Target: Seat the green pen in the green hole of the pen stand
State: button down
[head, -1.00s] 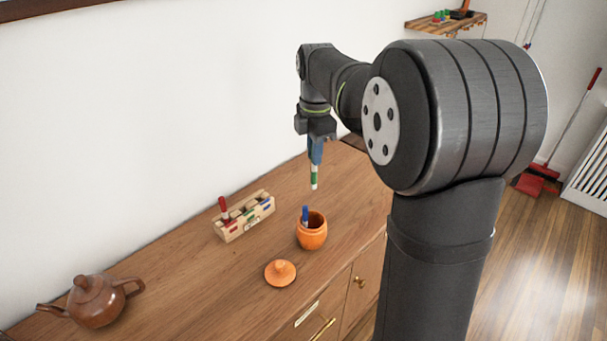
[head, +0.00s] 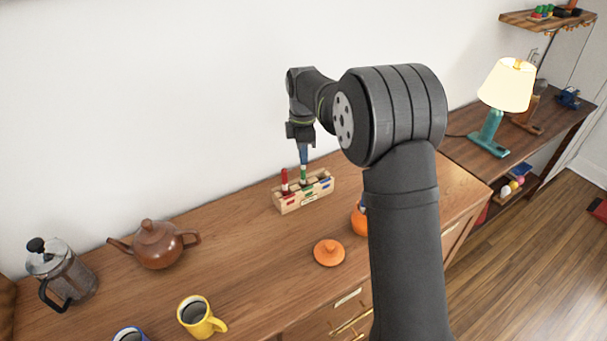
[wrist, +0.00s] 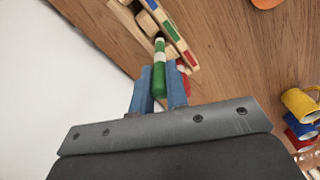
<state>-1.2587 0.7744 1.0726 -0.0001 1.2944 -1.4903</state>
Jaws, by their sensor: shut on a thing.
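My gripper (head: 303,160) is shut on the green pen (head: 303,174), which hangs upright above the middle of the wooden pen stand (head: 299,203). In the wrist view the green pen (wrist: 158,78) with a white band sits between the two blue fingers (wrist: 159,88). Its dark tip is at or just over the stand (wrist: 136,25), by the green mark; I cannot tell whether it has entered the hole. A red pen (head: 284,182) stands in the stand's left end. The stand has red, green and blue marks on its front.
An orange jar (head: 358,220) is mostly hidden behind my arm. Its lid (head: 329,253) lies in front of the stand. A lamp (head: 500,95) stands at right.

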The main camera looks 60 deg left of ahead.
send_over(303, 184)
jog(key=shift+w+a+f, duration=0.15)
jog(key=shift+f, duration=1.05)
jog(key=shift+w+a+f, duration=0.1)
jog(key=shift+f, duration=1.1)
jog(key=shift+f, duration=0.1)
jog(key=c, duration=1.4)
grip_release()
notch_tip(303, 184, up, 12)
jog(key=shift+r, duration=0.1)
